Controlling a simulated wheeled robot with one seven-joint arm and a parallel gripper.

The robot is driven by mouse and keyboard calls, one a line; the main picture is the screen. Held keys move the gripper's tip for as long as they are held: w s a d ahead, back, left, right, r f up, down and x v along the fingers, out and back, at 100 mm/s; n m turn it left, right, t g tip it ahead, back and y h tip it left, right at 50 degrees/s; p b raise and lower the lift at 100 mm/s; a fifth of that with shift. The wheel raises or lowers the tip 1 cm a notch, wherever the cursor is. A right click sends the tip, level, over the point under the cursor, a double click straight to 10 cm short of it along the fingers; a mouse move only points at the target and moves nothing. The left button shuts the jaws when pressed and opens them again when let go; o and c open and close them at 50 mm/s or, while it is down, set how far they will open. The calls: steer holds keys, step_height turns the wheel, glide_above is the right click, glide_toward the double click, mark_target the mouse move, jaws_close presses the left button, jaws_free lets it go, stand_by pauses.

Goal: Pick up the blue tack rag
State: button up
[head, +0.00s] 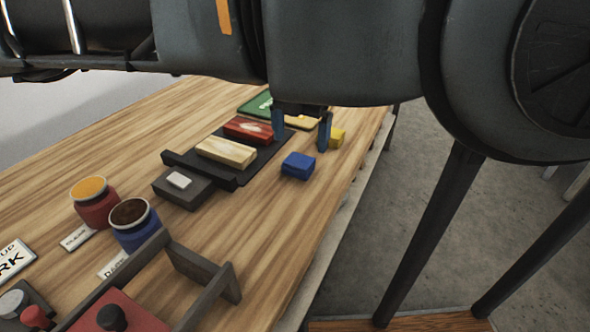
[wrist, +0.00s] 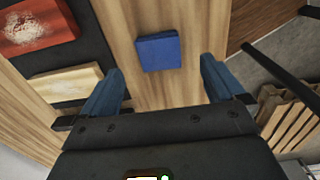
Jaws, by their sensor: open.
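The blue tack rag (head: 298,166) is a small folded blue block lying on the wooden table, to the right of the dark conveyor strip in the head view. In the wrist view the blue tack rag (wrist: 158,52) lies flat beyond the fingertips, roughly between their lines. My gripper (head: 300,134) is open and empty above the table near the rag, its two blue fingers apart. In the wrist view the fingers of my gripper (wrist: 158,82) stand either side of bare table, and the rag is not between them in contact.
A yellow block (head: 337,137) sits just behind the rag, near the table's right edge. A dark conveyor (head: 258,166) holds a pale board (head: 226,151) and a red board (head: 248,129). Red (head: 97,207) and blue (head: 135,232) jars stand at left. Wood in front of the rag is clear.

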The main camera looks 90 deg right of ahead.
mark_target(299, 160)
step_height(299, 160, down, 6)
steer(key=shift+w+a+f, duration=0.1)
stand_by(0.4)
steer(key=c, duration=1.1)
steer(key=shift+r, duration=0.65)
steer(key=r, duration=0.3)
steer(key=shift+s+d+r, duration=0.2)
steer(key=shift+s, duration=0.05)
steer(key=s+d+r, duration=0.2)
steer(key=s, duration=0.1)
steer(key=s+d+r, duration=0.2)
steer(key=s, duration=0.1)
steer(key=s+d+r, duration=0.2)
steer(key=s, duration=0.1)
steer(key=shift+r, duration=0.25)
